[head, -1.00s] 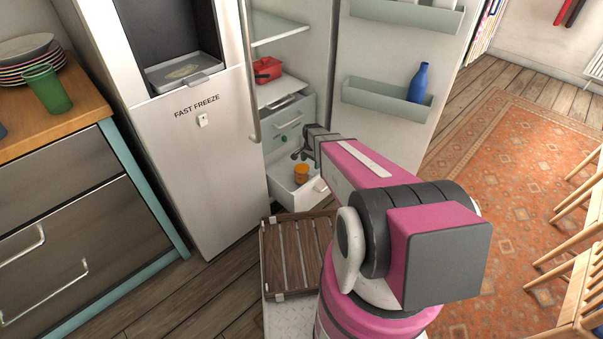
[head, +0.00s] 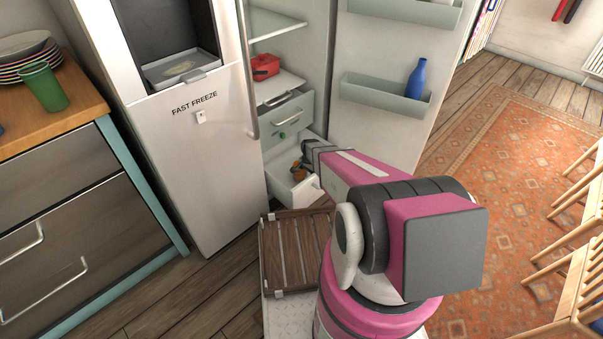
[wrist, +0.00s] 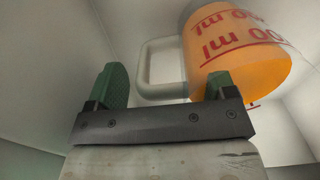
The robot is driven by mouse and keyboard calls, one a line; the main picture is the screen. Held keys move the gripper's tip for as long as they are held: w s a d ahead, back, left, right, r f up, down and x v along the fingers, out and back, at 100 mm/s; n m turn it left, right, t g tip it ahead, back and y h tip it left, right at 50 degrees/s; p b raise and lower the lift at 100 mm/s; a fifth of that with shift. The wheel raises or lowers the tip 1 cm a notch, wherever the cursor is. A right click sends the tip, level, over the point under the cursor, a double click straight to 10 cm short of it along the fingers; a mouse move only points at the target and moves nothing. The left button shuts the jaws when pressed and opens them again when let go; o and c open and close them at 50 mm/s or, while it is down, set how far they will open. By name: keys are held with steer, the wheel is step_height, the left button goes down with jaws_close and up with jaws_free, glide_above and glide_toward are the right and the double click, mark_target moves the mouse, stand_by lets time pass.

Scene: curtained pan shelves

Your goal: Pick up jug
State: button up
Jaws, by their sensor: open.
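The jug (wrist: 236,50) is see-through with orange contents, red "ml" markings and a pale handle (wrist: 158,68). In the wrist view it fills the upper right. In the head view the jug (head: 297,173) sits in the pulled-out lower drawer of the fridge, partly hidden by my gripper. My gripper (wrist: 167,86) is open, with green fingertips. The handle shows between and beyond the fingers, and the right finger overlaps the jug's body in the picture. I cannot tell whether they touch. In the head view my gripper (head: 299,166) is small and dark beside the jug.
The pale lower drawer (head: 281,184) walls stand close around the jug. The open fridge door (head: 358,118) stands right, with a blue bottle (head: 417,78) in its rack. A closed drawer (head: 286,122) and a red pot (head: 265,67) are above.

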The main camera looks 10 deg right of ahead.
steer(key=shift+c, duration=0.3)
steer(key=c, duration=1.4)
steer(key=shift+o, duration=0.2)
steer(key=shift+r, duration=0.1)
